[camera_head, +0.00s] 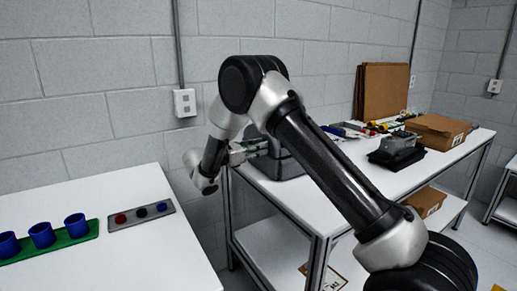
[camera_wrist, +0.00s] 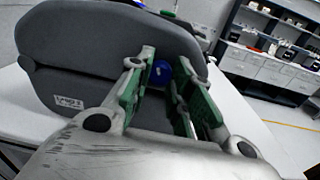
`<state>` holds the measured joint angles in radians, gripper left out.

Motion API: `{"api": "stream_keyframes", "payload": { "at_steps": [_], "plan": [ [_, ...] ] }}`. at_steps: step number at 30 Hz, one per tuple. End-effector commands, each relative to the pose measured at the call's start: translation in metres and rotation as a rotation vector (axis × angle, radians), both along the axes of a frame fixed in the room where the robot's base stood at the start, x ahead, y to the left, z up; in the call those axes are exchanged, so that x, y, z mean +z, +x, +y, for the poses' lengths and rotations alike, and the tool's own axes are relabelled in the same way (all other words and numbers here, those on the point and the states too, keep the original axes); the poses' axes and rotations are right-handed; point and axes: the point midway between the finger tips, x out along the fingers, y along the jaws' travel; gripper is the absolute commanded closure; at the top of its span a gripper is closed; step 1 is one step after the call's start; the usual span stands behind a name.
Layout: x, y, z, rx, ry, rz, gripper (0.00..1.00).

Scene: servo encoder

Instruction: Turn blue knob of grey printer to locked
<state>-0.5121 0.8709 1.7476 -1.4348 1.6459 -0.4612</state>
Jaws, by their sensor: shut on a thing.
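The grey printer (camera_wrist: 90,60) fills the left and middle of the wrist view, with a white label low on its face. In the head view the printer (camera_head: 287,168) stands at the near left end of the right-hand table, partly hidden by my arm. The blue knob (camera_wrist: 161,72) is on the printer's face, between my fingers. My gripper (camera_wrist: 160,82), with green finger pads, is shut on the knob. In the head view my gripper (camera_head: 252,148) reaches the printer from the left. The knob's angle and any lock marks cannot be made out.
A left table holds several blue cups (camera_head: 42,235) on a green tray and a grey panel (camera_head: 141,215) with coloured buttons. On the right table are a dark device (camera_head: 397,150), a cardboard box (camera_head: 437,130) and small tools. A gap separates the tables.

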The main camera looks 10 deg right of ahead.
Motion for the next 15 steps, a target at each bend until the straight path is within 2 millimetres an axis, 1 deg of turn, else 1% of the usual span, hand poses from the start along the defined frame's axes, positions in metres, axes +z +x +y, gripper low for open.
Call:
{"api": "stream_keyframes", "payload": {
  "at_steps": [5, 15],
  "plan": [
    [0.0001, -0.0001, 0.0002, 0.0, -0.034, 0.105, 1.0],
    [0.0004, 0.0003, 0.0005, 0.001, -0.129, 0.401, 1.0]
  ]
}}
